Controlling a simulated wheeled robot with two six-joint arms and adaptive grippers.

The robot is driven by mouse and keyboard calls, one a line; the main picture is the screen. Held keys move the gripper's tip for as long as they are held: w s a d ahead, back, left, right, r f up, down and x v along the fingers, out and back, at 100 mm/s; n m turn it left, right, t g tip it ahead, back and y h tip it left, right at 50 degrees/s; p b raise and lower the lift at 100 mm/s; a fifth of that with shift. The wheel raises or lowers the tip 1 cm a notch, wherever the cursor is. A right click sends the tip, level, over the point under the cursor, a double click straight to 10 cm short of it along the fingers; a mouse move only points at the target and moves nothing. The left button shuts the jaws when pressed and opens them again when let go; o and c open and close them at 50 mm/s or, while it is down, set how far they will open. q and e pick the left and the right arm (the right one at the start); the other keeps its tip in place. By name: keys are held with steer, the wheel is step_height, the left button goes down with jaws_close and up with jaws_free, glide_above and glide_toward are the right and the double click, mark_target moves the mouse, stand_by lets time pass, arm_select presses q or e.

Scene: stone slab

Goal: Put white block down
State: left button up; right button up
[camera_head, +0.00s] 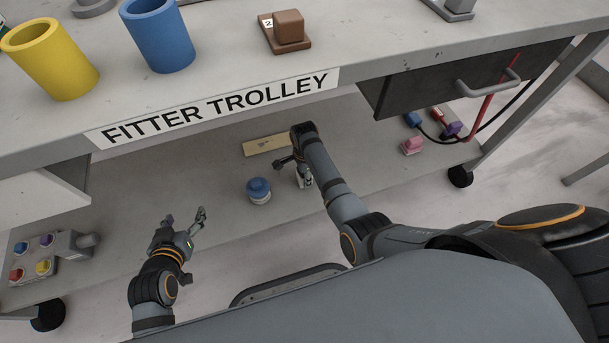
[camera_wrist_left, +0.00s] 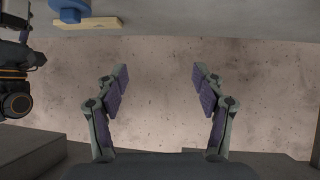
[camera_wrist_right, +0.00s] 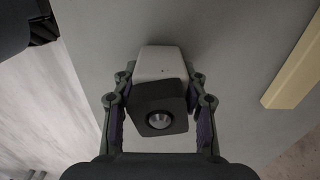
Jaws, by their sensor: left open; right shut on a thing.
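The white block (camera_wrist_right: 161,64) has a dark end with a round lens-like knob. It sits between the fingers of my right gripper (camera_wrist_right: 160,110), which is shut on it, over the grey lower shelf. In the head view the white block (camera_head: 305,182) is mostly hidden by my right gripper (camera_head: 298,170), at the shelf's front part. I cannot tell whether the block touches the shelf. My left gripper (camera_head: 184,225) is open and empty, in front of the shelf. In the left wrist view its fingers (camera_wrist_left: 159,85) are spread over bare floor.
A blue-lidded jar (camera_head: 259,190) stands on the lower shelf (camera_head: 215,205) left of the right gripper. A tan plate (camera_head: 267,145) lies behind it. The upper trolley top (camera_head: 220,70) overhangs.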

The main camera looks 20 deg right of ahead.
arm_select(q)
steer(key=shift+w+r, duration=0.15)
arm_select(e)
steer(key=shift+f, duration=0.1)
steer(key=o, duration=1.3)
arm_select(q)
steer(key=s+f+g+p, duration=0.2)
steer(key=s+f+g, duration=0.5)
steer(key=s, duration=0.4)
arm_select(e)
step_height(320, 180, up, 4)
steer(key=shift+f, duration=0.25)
step_height(320, 180, up, 8)
steer(key=p, duration=0.3)
steer(key=shift+f, duration=0.1)
steer(key=shift+r+p, duration=0.3)
steer(key=shift+r, duration=0.15)
arm_select(q)
steer(key=r, duration=0.1)
steer(key=g, duration=0.1)
steer(key=s+r, duration=0.1)
steer(key=shift+a+r, duration=0.3)
